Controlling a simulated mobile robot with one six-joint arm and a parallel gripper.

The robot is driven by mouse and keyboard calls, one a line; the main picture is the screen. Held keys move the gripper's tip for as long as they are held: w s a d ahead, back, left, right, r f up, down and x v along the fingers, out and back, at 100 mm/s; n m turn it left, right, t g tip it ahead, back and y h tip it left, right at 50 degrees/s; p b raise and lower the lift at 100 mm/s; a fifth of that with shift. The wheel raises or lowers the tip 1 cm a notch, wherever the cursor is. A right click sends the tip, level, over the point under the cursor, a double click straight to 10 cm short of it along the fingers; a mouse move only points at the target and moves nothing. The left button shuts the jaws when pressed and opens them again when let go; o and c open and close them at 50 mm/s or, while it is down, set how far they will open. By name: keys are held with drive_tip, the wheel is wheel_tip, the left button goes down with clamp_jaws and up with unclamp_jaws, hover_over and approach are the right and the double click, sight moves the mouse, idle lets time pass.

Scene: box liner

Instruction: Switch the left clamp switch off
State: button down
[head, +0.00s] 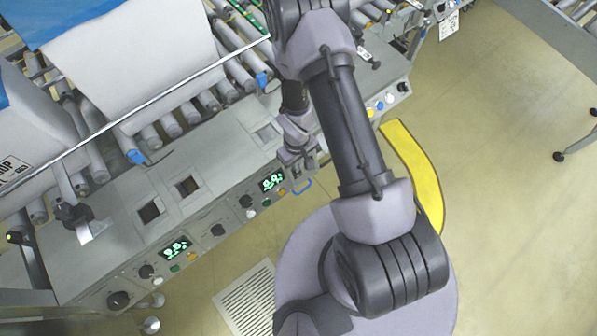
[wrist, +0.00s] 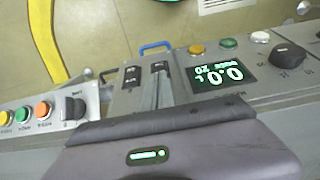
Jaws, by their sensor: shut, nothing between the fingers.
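My gripper (head: 308,167) is shut and empty in the head view, low over the front edge of the machine. It hides the switches there. The purple body of my gripper fills the bottom of the wrist view. I cannot tell whether the fingertips touch the panel.
A green-lit display (wrist: 222,76) and a black knob (wrist: 287,56) are right of the switches. Coloured buttons (wrist: 25,113) and another knob (wrist: 73,107) are left. A blue handle (head: 302,187) projects from the panel front. A yellow curved strip (head: 415,175) lies right of my arm.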

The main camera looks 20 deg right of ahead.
wheel_tip(320, 180, up, 6)
drive_tip(key=p, duration=0.5)
drive_tip(key=shift+r+p, duration=0.2)
drive_tip(key=shift+p, duration=0.2)
wheel_tip(320, 180, up, 29)
drive_tip(key=w+m+t, duration=0.3)
drive_tip(key=m, duration=0.1)
drive_tip(key=s+a+r+m+t+y, duration=0.2)
drive_tip(key=s+a+r+m, duration=0.2)
drive_tip(key=s+r, duration=1.2)
drive_tip(key=shift+r+t, duration=0.25)
drive_tip(key=shift+t, duration=0.15)
